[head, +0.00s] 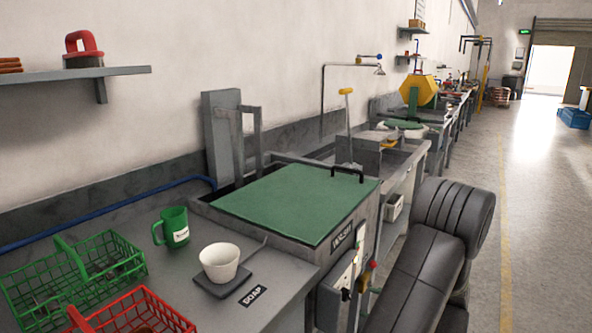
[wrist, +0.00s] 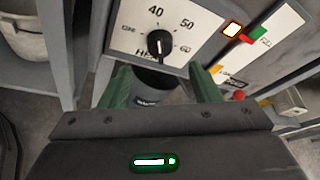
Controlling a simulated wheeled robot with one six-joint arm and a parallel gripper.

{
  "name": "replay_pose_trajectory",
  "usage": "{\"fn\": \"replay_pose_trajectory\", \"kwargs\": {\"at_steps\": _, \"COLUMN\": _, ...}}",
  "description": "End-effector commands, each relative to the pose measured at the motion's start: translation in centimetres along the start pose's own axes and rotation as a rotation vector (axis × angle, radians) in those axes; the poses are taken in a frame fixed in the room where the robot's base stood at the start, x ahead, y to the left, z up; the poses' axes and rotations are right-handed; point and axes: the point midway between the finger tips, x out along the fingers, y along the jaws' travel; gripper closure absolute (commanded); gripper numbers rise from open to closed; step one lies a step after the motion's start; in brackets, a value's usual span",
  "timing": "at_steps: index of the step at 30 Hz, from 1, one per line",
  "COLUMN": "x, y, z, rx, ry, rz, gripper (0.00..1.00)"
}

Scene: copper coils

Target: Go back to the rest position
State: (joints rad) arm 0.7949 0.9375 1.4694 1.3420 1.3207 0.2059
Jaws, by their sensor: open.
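My gripper (wrist: 162,84) is open in the wrist view, with its two green fingers apart. It faces a white panel (wrist: 128,22) with a black dial knob (wrist: 159,42), marked 40 and 50. A dark rounded piece with small lettering shows between the fingers.
A green mug (head: 173,228), a white bowl (head: 219,262) on a dark pad, a green wire basket (head: 75,275) and a red one (head: 140,315) stand on the left counter. A lit switch (wrist: 233,29) is on the panel.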

Motion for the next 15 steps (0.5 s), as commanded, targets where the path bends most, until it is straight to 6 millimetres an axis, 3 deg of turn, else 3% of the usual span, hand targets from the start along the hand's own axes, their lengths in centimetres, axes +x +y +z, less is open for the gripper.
{"fn": "replay_pose_trajectory", "kwargs": {"at_steps": 11, "x": 7.8, "y": 0.1, "z": 0.0, "rx": -0.001, "ry": -0.002, "rz": 0.004, "gripper": 0.43}}
{"fn": "replay_pose_trajectory", "kwargs": {"at_steps": 15, "x": 7.5, "y": 0.3, "z": -0.4, "rx": -0.102, "ry": 0.001, "rz": -0.043, "gripper": 0.43}}
